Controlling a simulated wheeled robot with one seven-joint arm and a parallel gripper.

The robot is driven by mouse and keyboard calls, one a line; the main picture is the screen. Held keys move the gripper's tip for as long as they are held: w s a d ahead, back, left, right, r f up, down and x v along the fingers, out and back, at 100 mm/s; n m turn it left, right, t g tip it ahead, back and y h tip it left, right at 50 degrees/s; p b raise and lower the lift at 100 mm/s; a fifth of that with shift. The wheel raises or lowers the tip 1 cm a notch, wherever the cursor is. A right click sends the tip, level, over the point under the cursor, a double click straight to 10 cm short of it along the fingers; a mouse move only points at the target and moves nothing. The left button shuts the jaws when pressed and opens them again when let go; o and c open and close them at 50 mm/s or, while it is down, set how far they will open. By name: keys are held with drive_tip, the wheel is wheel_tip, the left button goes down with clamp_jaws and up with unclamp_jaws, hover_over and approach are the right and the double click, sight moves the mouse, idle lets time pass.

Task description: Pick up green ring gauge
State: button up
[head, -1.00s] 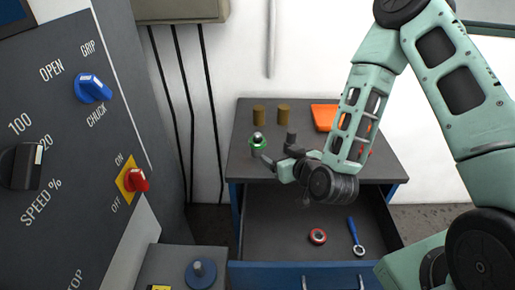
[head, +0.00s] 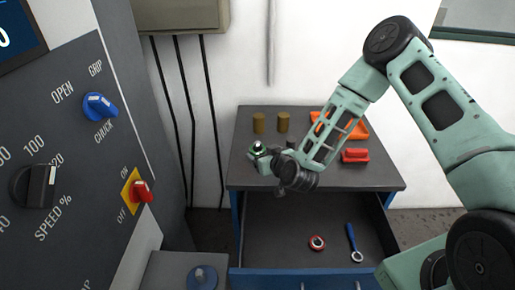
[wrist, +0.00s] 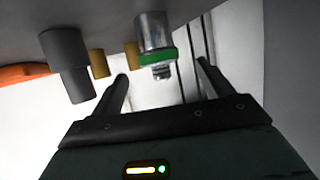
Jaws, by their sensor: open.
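The green ring gauge (head: 257,147) is at the left of the cabinet top, partly hidden by my gripper. In the wrist view the green ring (wrist: 157,57) sits around a silver post, and the picture looks upside down with the top surface above. My gripper (head: 260,158) is right at the gauge in the head view. In the wrist view its two fingers (wrist: 163,80) are open, one on each side of the gauge, with visible gaps. Nothing is held.
A grey cylinder (wrist: 68,62) stands close beside one finger. Two brass cylinders (head: 271,122) stand behind. An orange tray (head: 352,126) and a red part (head: 355,155) are to the right. The open drawer (head: 285,230) below holds a red ring (head: 317,243) and blue wrench (head: 352,240).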

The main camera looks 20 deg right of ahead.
sight(259, 149)
drive_tip(key=shift+p+x, duration=0.75)
drive_tip(key=shift+x, duration=1.25)
drive_tip(key=c, duration=1.3)
drive_tip(key=shift+c, duration=0.4)
drive_tip(key=shift+r, duration=0.15)
